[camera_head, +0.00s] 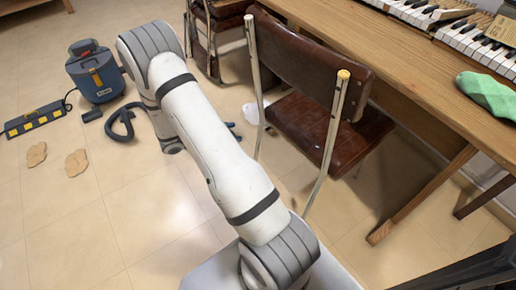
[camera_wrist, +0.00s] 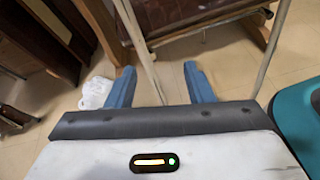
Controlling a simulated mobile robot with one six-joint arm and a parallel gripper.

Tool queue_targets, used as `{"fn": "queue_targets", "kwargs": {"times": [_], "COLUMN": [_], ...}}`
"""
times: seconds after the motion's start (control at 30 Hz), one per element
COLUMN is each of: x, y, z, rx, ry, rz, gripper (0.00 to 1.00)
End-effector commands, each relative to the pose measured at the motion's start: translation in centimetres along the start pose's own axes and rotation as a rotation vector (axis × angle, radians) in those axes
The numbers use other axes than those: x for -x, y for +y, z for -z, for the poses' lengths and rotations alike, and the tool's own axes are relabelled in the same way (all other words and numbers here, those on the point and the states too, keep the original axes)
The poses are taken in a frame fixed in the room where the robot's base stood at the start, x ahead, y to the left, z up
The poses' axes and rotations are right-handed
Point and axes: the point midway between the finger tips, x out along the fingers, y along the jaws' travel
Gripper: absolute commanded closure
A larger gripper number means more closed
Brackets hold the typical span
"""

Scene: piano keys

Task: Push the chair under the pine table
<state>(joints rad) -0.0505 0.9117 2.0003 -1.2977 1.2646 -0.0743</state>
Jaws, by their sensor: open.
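The chair (camera_head: 300,117) has a dark brown padded seat and back on pale metal tubes. It stands at the near side of the pine table (camera_head: 395,50), its seat partly beside the table edge. In the wrist view its brown part (camera_wrist: 205,17) and pale tubes are ahead of my gripper. My gripper (camera_wrist: 160,80) is open, with two blue fingers apart. One pale tube runs between the fingers in the picture; I cannot tell whether it touches them. In the head view my arm hides most of the gripper.
More brown chairs (camera_head: 222,20) stand at the back beside the table. A blue vacuum cleaner (camera_head: 95,75) with a hose and a black-yellow box (camera_head: 34,120) lie left. Piano keys (camera_head: 480,45) and a green cloth (camera_head: 488,95) are on the table. A white bag (camera_wrist: 95,92) is on the floor.

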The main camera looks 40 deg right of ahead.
Motion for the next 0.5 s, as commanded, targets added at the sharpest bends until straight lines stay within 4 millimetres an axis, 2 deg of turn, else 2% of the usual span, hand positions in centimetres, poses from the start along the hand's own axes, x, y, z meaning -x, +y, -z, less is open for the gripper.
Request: {"fn": "queue_targets", "kwargs": {"times": [0.03, 0.1, 0.2, 0.33, 0.5], "x": [-1.5, -2.6, -3.7, -4.5, -6.1], "y": [-0.2, -0.1, 0.0, 0.1, 0.4], "z": [3.8, 6.5, 9.4, 11.2, 11.5], "rx": [0.051, 0.107, 0.165, 0.204, 0.212], "ry": [-0.024, -0.051, -0.077, -0.094, -0.098], "rz": [-0.032, -0.077, -0.126, -0.16, -0.168], "gripper": [0.53, 0.53, 0.53, 0.53, 0.53]}}
